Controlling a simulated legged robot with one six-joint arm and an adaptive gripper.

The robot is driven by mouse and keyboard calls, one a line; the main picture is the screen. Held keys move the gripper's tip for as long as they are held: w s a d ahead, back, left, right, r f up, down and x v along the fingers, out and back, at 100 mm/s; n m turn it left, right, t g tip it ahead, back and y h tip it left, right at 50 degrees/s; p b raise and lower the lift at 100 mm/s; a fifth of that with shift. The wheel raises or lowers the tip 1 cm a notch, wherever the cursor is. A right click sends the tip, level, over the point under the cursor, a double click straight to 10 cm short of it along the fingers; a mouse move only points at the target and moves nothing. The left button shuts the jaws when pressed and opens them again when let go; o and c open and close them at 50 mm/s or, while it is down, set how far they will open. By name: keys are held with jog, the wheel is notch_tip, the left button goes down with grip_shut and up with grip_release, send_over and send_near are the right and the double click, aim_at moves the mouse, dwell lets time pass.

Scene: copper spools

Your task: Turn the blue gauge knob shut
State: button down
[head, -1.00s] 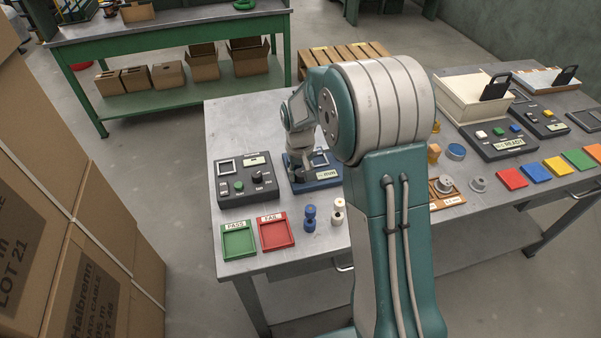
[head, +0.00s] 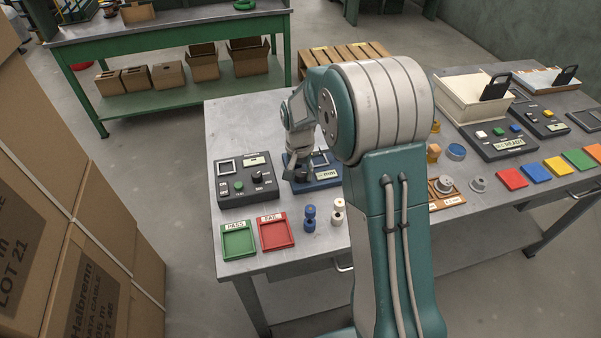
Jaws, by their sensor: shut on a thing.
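The blue gauge (head: 324,183) sits on the grey bench, with a pale display marked "mm" on its front and a framed window on top. My gripper (head: 297,174) points down at the left part of the blue gauge and is shut on its knob. The knob is mostly hidden by the fingers, so its angle cannot be read.
A dark grey gauge box (head: 246,180) stands just left. In front are a green PASS tray (head: 238,255), a red FAIL tray (head: 290,240), a blue spool (head: 309,218) and a cream spool (head: 338,212). More devices and coloured tiles lie right.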

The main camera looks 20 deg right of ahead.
aim_at(298, 172)
dwell(0.3)
jog(key=c, duration=0.5)
grip_release()
jog(key=shift+c, duration=0.2)
jog(key=shift+a, duration=0.1)
jog(key=shift+r, duration=0.1)
notch_tip(298, 172, up, 12)
jog(key=shift+w+a, duration=0.15)
